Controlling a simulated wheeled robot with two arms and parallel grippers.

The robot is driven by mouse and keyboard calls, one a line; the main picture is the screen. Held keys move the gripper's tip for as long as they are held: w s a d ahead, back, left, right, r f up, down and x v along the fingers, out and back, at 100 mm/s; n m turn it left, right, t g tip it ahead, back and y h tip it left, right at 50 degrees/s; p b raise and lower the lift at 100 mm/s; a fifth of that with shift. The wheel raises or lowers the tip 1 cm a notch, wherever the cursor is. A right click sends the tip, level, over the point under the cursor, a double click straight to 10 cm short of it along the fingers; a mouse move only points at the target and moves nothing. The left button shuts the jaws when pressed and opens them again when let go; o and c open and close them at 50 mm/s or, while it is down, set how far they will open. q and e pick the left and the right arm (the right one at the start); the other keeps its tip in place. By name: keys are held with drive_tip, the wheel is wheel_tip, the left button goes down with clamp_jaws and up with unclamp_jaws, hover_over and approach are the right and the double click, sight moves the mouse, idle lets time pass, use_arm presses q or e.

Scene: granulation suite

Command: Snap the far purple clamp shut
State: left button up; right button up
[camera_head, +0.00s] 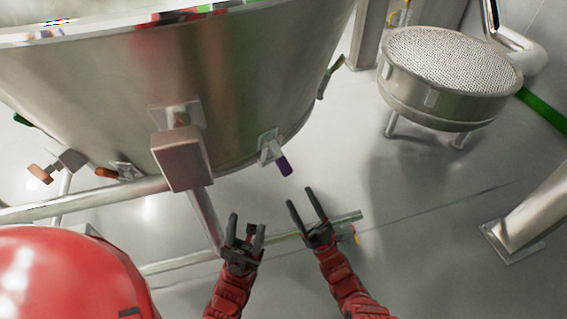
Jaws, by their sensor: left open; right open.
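A purple clamp handle (285,167) hangs from a metal bracket on the lower rim of the large steel vessel (245,85), right of the vessel's box-shaped support. It tilts down and outward. It is the only purple clamp I can make out. My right gripper (308,205) is open and empty, a little below the purple handle and apart from it. My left gripper (246,228) is open and empty, lower and to the left, near the metal floor frame. Whether the clamp is latched cannot be told.
Orange clamp handles (40,174) sit on the vessel's left rim. A box-shaped steel support (181,160) juts out between them and the purple handle. A round mesh-topped steel unit (447,80) stands at upper right. Floor to the right of my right gripper is mostly clear.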

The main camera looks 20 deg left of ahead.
sight(283, 166)
drive_tip(key=b+x, duration=0.1)
drive_tip(key=x, duration=1)
drive_tip(key=shift+b, duration=0.3)
drive_tip(key=shift+c, duration=0.3)
clamp_jaws()
idle(0.6)
